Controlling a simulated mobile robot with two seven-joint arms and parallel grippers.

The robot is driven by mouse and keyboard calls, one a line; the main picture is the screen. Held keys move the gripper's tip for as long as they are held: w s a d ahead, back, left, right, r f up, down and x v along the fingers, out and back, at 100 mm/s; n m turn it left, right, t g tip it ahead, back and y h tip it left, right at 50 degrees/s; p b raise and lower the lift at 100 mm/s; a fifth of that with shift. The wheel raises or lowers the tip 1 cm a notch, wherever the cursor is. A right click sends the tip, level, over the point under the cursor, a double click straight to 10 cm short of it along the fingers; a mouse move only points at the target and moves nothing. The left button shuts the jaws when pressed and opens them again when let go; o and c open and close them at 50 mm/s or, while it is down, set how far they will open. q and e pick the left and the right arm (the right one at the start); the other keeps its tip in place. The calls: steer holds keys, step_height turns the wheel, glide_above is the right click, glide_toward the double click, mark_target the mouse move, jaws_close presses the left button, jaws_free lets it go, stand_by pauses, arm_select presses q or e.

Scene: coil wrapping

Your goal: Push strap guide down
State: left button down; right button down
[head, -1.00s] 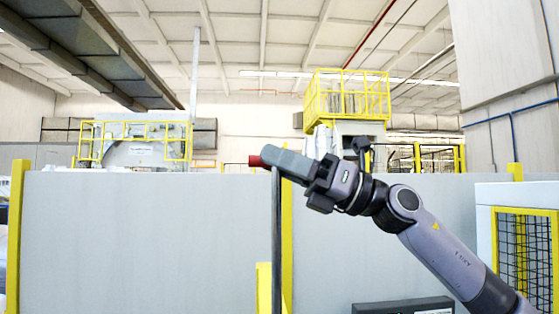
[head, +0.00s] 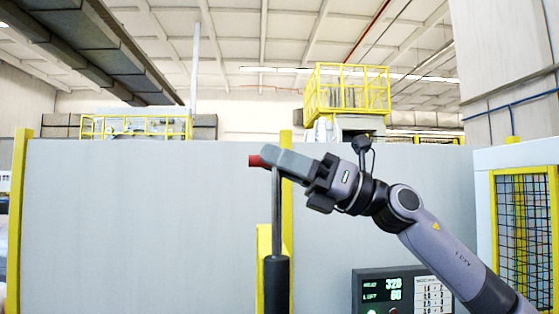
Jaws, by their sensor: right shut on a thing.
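A red handle end (head: 256,161) sticks out to the left of my right gripper (head: 285,163). A thin grey upright rod (head: 277,215) stands just below the gripper and runs down into a thicker black sleeve (head: 277,285). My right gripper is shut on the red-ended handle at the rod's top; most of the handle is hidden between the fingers. I take the handle and rod to be the strap guide. My left gripper is not in view.
A control box (head: 403,288) with green digits and buttons stands at lower right. A yellow post (head: 265,270) is close behind the rod. A wide grey panel (head: 140,220) fills the background. A yellow-framed mesh guard (head: 524,240) is at right.

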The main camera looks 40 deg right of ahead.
steer(key=b, duration=0.4)
glide_above(281, 258)
steer(key=f, duration=0.5)
steer(key=shift+w+f, duration=0.1)
steer(key=shift+w, duration=0.15)
steer(key=shift+f+b, duration=0.85)
steer(key=shift+f, duration=0.25)
steer(key=c, duration=1.1)
jaws_free()
steer(key=shift+o, duration=0.2)
steer(key=shift+d, duration=0.1)
